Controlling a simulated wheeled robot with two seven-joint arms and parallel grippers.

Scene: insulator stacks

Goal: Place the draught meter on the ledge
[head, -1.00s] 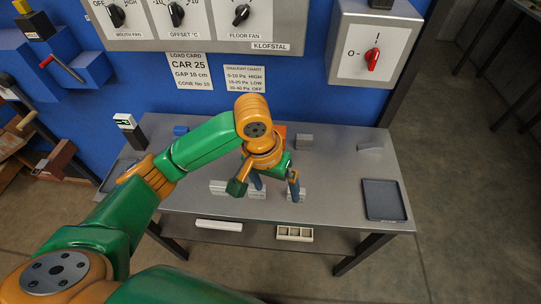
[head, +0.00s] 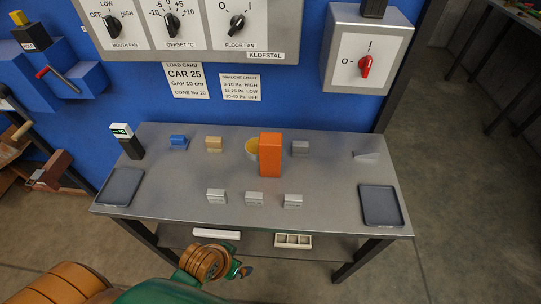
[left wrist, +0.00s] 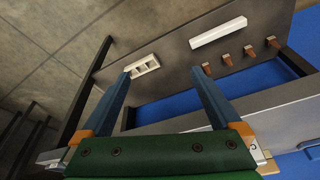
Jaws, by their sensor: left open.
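A dark upright device with a white top and a small green display (head: 127,140), which looks like the draught meter, stands at the table's back left. The ledge is not clearly identifiable; a lower shelf (head: 262,242) runs under the table's front. My left gripper (head: 243,270) is in front of the table, below its top edge, far from the device. In the left wrist view its two blue fingers (left wrist: 160,80) are spread with nothing between them. They point toward the shelf area with a white bar (left wrist: 218,32) and a compartment box (left wrist: 143,66). My right gripper is not shown.
The table holds an orange block (head: 270,155), a yellow round piece (head: 251,149), a blue block (head: 178,142), a tan block (head: 214,144) and several grey blocks (head: 254,199). Dark trays lie at left (head: 121,186) and right (head: 381,205). A control panel (head: 200,28) hangs behind.

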